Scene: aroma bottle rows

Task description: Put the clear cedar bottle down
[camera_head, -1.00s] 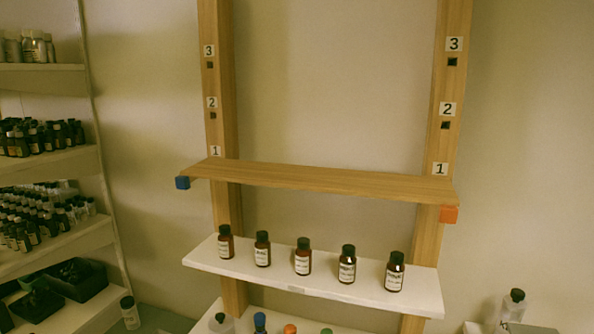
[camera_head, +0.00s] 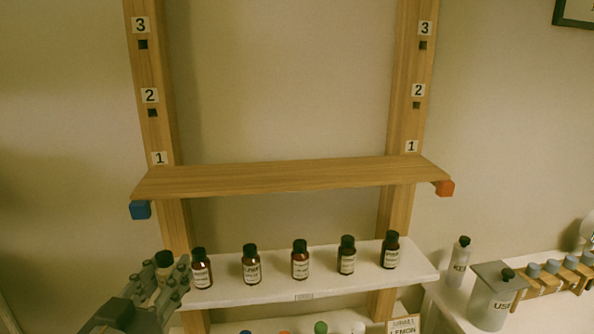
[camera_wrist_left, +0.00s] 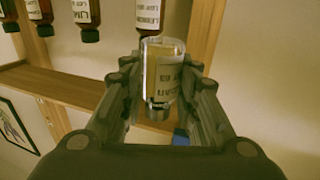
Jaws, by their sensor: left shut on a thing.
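The clear cedar bottle (camera_head: 164,270) has a black cap and pale yellowish contents. My left gripper (camera_head: 168,278) is shut on it at the lower left of the head view, by the left end of the white shelf with the brown bottles. In the left wrist view the clear bottle (camera_wrist_left: 163,72) sits between the two fingers of my left gripper (camera_wrist_left: 162,80), its label upside down in that picture. I cannot tell whether its base touches anything. My right gripper is not in view.
Several brown bottles (camera_head: 251,266) stand in a row on the white shelf (camera_head: 415,273). An empty wooden shelf (camera_head: 290,177) is above, with a blue block (camera_head: 141,210) and an orange block (camera_head: 445,188) at its ends. A grey bin (camera_head: 490,306) stands at the right.

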